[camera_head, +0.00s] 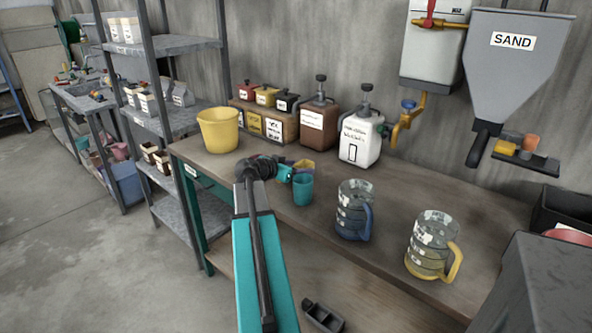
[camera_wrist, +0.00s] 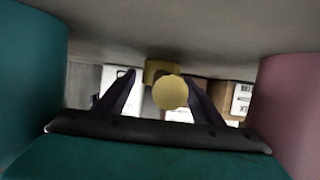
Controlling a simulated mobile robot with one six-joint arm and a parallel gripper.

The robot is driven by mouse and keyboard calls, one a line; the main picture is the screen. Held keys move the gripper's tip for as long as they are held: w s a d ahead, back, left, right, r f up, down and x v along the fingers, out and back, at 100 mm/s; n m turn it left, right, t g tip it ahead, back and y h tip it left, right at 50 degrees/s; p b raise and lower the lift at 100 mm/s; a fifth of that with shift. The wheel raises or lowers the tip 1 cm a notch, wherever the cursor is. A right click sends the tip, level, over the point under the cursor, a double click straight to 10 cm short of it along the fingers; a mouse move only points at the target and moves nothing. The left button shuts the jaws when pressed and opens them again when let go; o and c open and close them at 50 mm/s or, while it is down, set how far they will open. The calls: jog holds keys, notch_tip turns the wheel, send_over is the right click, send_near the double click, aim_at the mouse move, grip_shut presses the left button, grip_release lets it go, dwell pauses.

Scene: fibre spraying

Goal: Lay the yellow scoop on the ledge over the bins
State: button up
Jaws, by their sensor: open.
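A yellow scoop (camera_head: 304,165) sits on the workbench (camera_head: 228,169), just beyond my gripper (camera_head: 284,173) and partly hidden behind a teal cup. In the wrist view my gripper (camera_wrist: 160,100) is open, its two dark fingers apart. The scoop's round yellow end (camera_wrist: 170,92) shows between them. I cannot tell whether the fingers touch it. A small ledge (camera_head: 525,160) below the sand hopper on the right holds an orange cup. I cannot tell whether it is the task's ledge.
The teal cup (camera_head: 302,188) stands close beside my gripper. Two clear measuring jugs (camera_head: 354,208) are to the right, a yellow bucket (camera_head: 218,130) to the left. Two canisters (camera_head: 360,138) stand behind. The sand hopper (camera_head: 515,70) hangs over the bench. A dark box (camera_head: 545,285) fills the front right.

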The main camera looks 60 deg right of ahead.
aim_at(276, 181)
jog(key=shift+r, duration=0.15)
jog(key=b+v, duration=0.1)
jog(key=v, duration=1.1)
dwell(0.4)
